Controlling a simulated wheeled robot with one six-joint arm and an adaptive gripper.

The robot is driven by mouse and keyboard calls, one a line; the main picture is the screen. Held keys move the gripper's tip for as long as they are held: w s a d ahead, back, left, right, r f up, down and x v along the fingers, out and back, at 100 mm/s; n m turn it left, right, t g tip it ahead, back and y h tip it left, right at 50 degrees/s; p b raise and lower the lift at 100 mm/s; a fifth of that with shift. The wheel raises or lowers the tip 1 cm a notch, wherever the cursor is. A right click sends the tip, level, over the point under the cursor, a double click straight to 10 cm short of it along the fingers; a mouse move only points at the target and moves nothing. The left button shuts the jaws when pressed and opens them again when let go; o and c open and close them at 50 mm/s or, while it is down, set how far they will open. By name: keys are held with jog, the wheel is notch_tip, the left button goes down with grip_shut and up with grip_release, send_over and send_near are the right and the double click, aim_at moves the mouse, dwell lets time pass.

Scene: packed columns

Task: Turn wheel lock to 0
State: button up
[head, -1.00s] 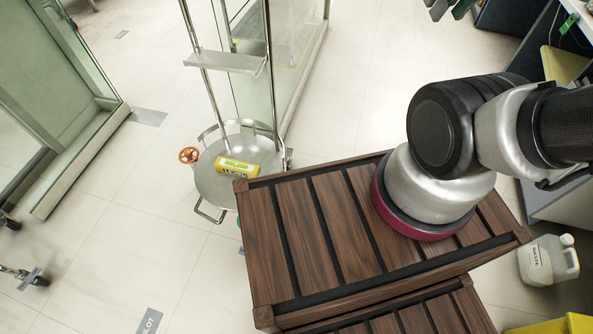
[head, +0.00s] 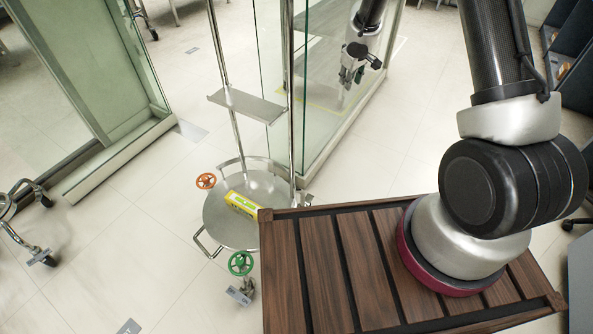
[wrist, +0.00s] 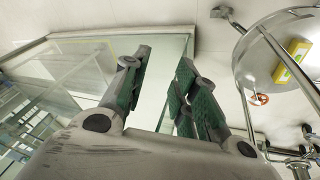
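A round steel base (head: 262,228) with upright poles stands on the floor in the head view. Beside it are an orange handwheel (head: 205,181) at the left and a green handwheel (head: 240,263) in front. A small grey piece with a label (head: 240,293) lies below the green wheel; its marking is too small to read. I cannot tell which part is the wheel lock. My gripper (head: 350,76) is at the upper right, by the glass, far from both wheels. In the wrist view its green-padded fingers (wrist: 164,60) are apart with nothing between them.
A yellow-green box (head: 241,204) sits on the steel base, and a small shelf (head: 246,104) is fixed above it. A glass cabinet (head: 325,90) stands behind, another (head: 95,80) at the left. A wheeled stand (head: 38,250) is at the left edge. The floor between is clear.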

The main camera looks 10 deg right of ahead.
jog(key=s+a+f+n+g+y, duration=0.1)
jog(key=s+a+f, duration=0.3)
jog(key=f, duration=0.6)
jog(key=s+a+f+n+g+y, duration=0.1)
jog(key=s+a+f+g, duration=0.2)
jog(key=f, duration=0.7)
jog(key=s+a+f+n+y, duration=0.1)
jog(key=s+a+f, duration=0.35)
jog(key=f, duration=0.55)
jog(key=s+a+f+g+y, duration=0.1)
jog(key=s+a+f, duration=0.2)
jog(key=s+f, duration=0.3)
jog(key=s+a+f+g+y, duration=0.1)
jog(key=s+a+f+g, duration=0.1)
jog(key=s+a+f, duration=0.2)
jog(key=s+a+f+g+y, duration=0.1)
jog(key=s+a+f+g, duration=0.1)
jog(key=s+f, duration=0.6)
jog(key=shift+s+a+f, duration=0.1)
jog(key=shift+s+a, duration=0.35)
jog(key=shift+s, duration=0.4)
jog(key=shift+s+a+f, duration=0.1)
jog(key=shift+s+a, duration=0.3)
jog(key=shift+s, duration=0.45)
grip_shut()
